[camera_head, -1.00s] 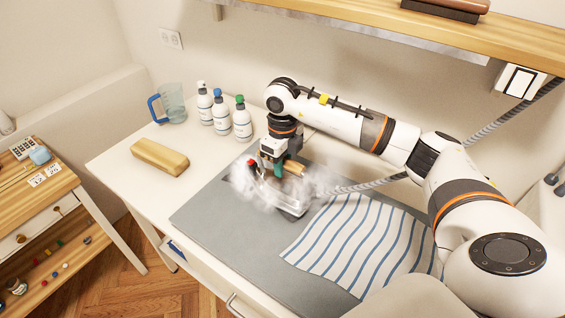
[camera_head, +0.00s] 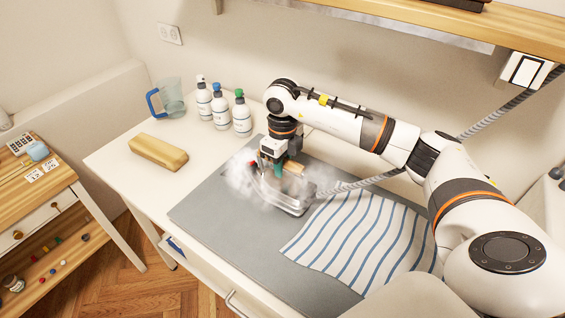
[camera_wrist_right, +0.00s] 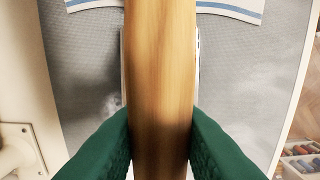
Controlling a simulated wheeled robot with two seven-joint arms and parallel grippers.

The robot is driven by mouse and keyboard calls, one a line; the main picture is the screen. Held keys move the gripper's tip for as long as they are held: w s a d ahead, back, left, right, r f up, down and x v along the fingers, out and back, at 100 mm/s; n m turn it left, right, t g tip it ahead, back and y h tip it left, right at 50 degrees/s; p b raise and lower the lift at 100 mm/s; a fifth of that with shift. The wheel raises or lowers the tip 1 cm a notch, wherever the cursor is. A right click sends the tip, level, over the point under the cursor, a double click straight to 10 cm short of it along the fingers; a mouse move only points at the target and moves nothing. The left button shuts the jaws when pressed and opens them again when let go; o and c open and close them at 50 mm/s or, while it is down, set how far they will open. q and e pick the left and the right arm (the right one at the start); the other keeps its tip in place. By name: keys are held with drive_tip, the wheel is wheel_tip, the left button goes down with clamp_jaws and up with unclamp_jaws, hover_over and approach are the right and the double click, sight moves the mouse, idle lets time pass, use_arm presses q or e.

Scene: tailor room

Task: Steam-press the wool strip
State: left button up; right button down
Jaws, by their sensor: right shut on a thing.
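My right gripper (camera_head: 281,165) is shut on the wooden handle of a steam iron (camera_head: 286,202). In the right wrist view its green fingers (camera_wrist_right: 160,130) press on both sides of the wooden handle (camera_wrist_right: 160,70). The iron is low over the grey pressing mat (camera_head: 205,212), just left of the blue-striped cloth (camera_head: 355,240), with white steam around it. Whether its sole touches the mat is unclear. I cannot make out a separate wool strip; steam and the iron cover that spot. My left gripper is not in view.
A hose (camera_head: 365,182) runs from the iron up to the right. A tan block (camera_head: 158,152), a clear jug (camera_head: 170,98) and three bottles (camera_head: 222,108) stand on the white table (camera_head: 125,178). The mat's front left is clear. A shelf (camera_head: 440,22) hangs above.

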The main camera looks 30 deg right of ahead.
drive_tip(key=shift+w+f, duration=0.1)
drive_tip(key=shift+f, duration=0.1)
drive_tip(key=shift+a, duration=0.15)
drive_tip(key=shift+s+a, duration=0.3)
drive_tip(key=shift+a, duration=0.25)
drive_tip(key=shift+d, duration=0.15)
idle(0.4)
drive_tip(key=shift+w+d+b, duration=0.25)
drive_tip(key=shift+d+b, duration=0.1)
drive_tip(key=shift+d, duration=0.3)
drive_tip(key=shift+w+d+b, duration=0.25)
drive_tip(key=shift+d+b, duration=0.05)
drive_tip(key=shift+d, duration=0.3)
drive_tip(key=shift+w+a, duration=0.1)
drive_tip(key=shift+w, duration=0.05)
drive_tip(key=shift+w+a+b, duration=0.25)
drive_tip(key=shift+w+a, duration=0.1)
drive_tip(key=shift+w, duration=0.5)
drive_tip(key=shift+w+a+b, duration=0.2)
drive_tip(key=shift+w+a, duration=0.2)
drive_tip(key=shift+w, duration=0.45)
drive_tip(key=shift+w+a+b, duration=0.25)
drive_tip(key=shift+w+a, duration=0.1)
drive_tip(key=shift+w, duration=0.5)
drive_tip(key=shift+w+a, duration=0.1)
drive_tip(key=shift+w, duration=0.1)
